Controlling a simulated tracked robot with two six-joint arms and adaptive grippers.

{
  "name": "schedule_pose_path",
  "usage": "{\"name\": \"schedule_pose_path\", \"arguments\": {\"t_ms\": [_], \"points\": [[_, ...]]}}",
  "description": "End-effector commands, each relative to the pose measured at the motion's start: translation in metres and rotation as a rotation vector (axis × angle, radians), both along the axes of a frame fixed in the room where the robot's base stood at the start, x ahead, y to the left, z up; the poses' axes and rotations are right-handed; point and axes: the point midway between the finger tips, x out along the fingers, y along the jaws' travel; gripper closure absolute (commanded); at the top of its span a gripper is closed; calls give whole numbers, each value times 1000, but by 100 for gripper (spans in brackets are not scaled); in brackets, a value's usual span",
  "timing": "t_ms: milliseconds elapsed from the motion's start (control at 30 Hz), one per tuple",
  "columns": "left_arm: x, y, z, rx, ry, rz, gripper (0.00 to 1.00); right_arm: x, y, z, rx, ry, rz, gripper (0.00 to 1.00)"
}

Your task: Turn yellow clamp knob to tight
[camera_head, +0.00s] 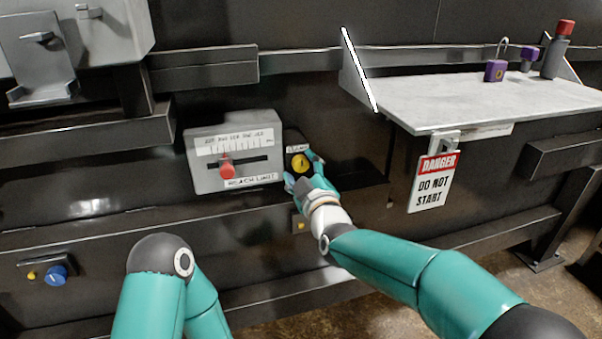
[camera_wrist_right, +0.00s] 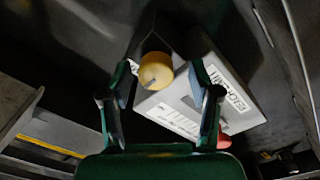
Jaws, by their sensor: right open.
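The yellow clamp knob (camera_head: 300,162) sits on a dark plate with a small label above it, just right of the grey reach-limit box. In the right wrist view the round yellow knob (camera_wrist_right: 156,69) shows a thin grey mark on its face. My right gripper (camera_head: 303,171) is open right at the knob. In the wrist view the open fingers (camera_wrist_right: 160,75) stand on either side of the knob, with gaps visible; no contact can be made out. The label is too small to read. Of my left arm only links show; its gripper is out of view.
The grey reach-limit box (camera_head: 235,155) has a scale and a red slider knob (camera_head: 227,171) beside the clamp knob. A shelf (camera_head: 480,100) holds a purple padlock (camera_head: 494,71). A danger tag (camera_head: 433,182) hangs below it. A blue knob (camera_head: 56,275) is at lower left.

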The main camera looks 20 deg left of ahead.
Motion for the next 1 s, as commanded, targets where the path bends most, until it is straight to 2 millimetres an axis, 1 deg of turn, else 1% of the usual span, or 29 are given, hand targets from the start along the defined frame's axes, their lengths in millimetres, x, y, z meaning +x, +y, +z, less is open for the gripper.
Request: {"name": "schedule_pose_path", "arguments": {"t_ms": [133, 267, 367, 700, 833, 1000], "points": [[0, 0, 1, 0, 0, 0, 46, -3, -3, 1, 2, -1, -1, 38], [0, 0, 1, 0, 0, 0, 46, -13, -10, 1, 2, -1, -1, 38], [0, 0, 1, 0, 0, 0, 46, -24, -17, 0, 1, 0, -1, 38], [0, 0, 1, 0, 0, 0, 46, -75, -50, -4, -1, 1, 1, 38], [0, 0, 1, 0, 0, 0, 46, -89, -60, -4, -1, 1, 1, 38], [0, 0, 1, 0, 0, 0, 46, -99, -66, -5, 0, 1, 1, 38]]}}
